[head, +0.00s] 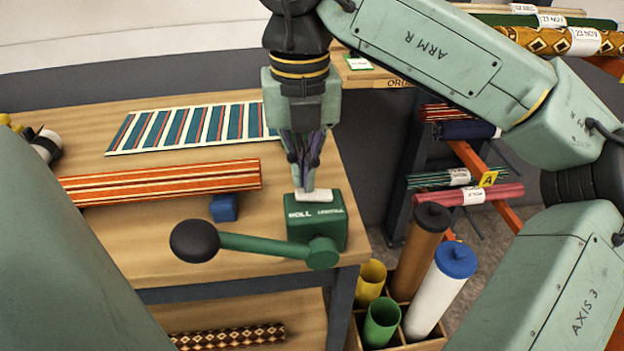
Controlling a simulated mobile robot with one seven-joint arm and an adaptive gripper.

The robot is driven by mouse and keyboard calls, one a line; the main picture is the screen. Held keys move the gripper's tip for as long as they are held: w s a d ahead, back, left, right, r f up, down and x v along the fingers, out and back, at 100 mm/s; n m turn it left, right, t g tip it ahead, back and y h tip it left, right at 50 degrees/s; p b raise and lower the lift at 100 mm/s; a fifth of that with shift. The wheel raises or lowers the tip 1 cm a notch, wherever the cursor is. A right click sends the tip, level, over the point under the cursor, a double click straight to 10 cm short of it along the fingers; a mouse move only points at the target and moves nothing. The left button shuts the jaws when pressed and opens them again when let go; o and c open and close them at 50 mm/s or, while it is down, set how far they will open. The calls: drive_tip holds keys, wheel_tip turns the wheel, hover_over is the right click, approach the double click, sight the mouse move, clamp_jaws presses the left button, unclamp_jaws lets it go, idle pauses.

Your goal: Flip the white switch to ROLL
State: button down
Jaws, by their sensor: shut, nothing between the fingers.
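The white switch (313,196) sits on top of a green box (318,228) at the front right corner of the wooden table. The box's front face reads ROLL on the left and a second, smaller word on the right that I cannot read surely. My gripper (309,187) points down with its fingers shut and empty. Its fingertips are at the switch, touching it or just above; I cannot tell which. The fingers partly cover the switch, so which way it is set is unclear.
A green lever with a black knob (195,241) juts left from the box. An orange striped roll (160,182), a blue block (224,208) and a striped cloth (192,128) lie on the table (150,240). Tubes stand in a crate below right, including a white one (438,293).

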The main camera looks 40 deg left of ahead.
sight(303, 193)
drive_tip(key=shift+f+b, duration=0.9)
drive_tip(key=shift+f, duration=0.3)
idle(0.6)
drive_tip(key=shift+r, duration=0.15)
drive_tip(key=shift+r+p, duration=2.7)
drive_tip(key=shift+r, duration=0.7)
drive_tip(key=shift+f, duration=0.1)
